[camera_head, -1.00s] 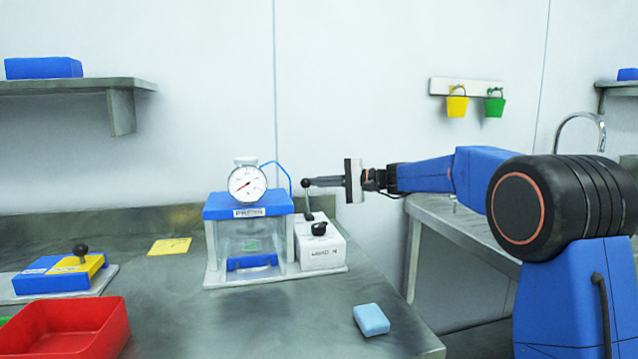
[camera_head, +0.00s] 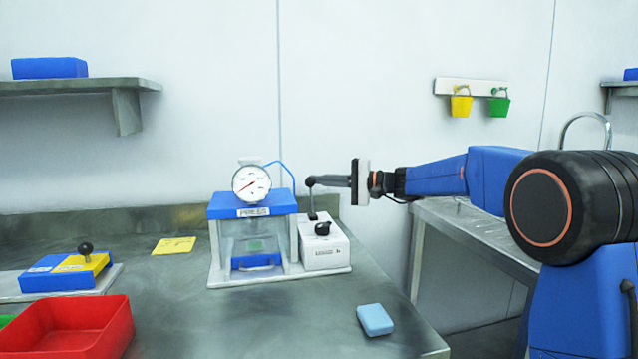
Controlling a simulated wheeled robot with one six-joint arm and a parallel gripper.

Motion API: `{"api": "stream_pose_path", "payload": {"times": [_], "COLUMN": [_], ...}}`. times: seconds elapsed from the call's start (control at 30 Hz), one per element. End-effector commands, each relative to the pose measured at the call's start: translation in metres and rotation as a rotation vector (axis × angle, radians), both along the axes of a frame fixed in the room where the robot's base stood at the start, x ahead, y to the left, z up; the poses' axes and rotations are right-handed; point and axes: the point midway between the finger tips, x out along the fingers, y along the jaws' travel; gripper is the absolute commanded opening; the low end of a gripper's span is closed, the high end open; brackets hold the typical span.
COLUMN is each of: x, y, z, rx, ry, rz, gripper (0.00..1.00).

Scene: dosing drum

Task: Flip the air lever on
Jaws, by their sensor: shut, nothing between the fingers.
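The air lever (camera_head: 311,199) is a thin upright dark stick with a round knob on top. It rises from the back left of a white control box (camera_head: 325,250), which also carries a black knob (camera_head: 322,229). The box stands at the right side of the blue-topped press (camera_head: 251,206). My gripper (camera_head: 312,181) reaches in from the right, its fingers pointing left. The fingers are shut with nothing visible between them. Their tips are at the lever's knob and overlap it in the picture; I cannot tell whether they touch.
A round gauge (camera_head: 251,183) with a blue hose sits on the press. A light-blue block (camera_head: 375,320) lies near the bench's front right. A red bin (camera_head: 75,330) and a blue-and-yellow unit with a black-knobbed lever (camera_head: 65,272) stand at left. A yellow card (camera_head: 174,246) lies behind.

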Motion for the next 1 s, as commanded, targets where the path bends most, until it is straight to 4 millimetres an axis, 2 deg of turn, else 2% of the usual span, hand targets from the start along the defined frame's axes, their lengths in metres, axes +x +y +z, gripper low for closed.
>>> {"api": "stream_pose_path", "payload": {"times": [0.37, 0.7, 0.9, 1.0], "x": [-0.032, -0.061, -0.073, -0.077], "y": [-0.009, -0.017, -0.021, -0.022], "z": [0.010, 0.009, 0.007, 0.006], "rx": [0.094, 0.175, 0.210, 0.209], "ry": [-0.320, -0.607, -0.731, -0.730], "rz": [-0.001, 0.000, 0.000, 0.000], "gripper": [0.00, 0.00, 0.00, 0.00]}}
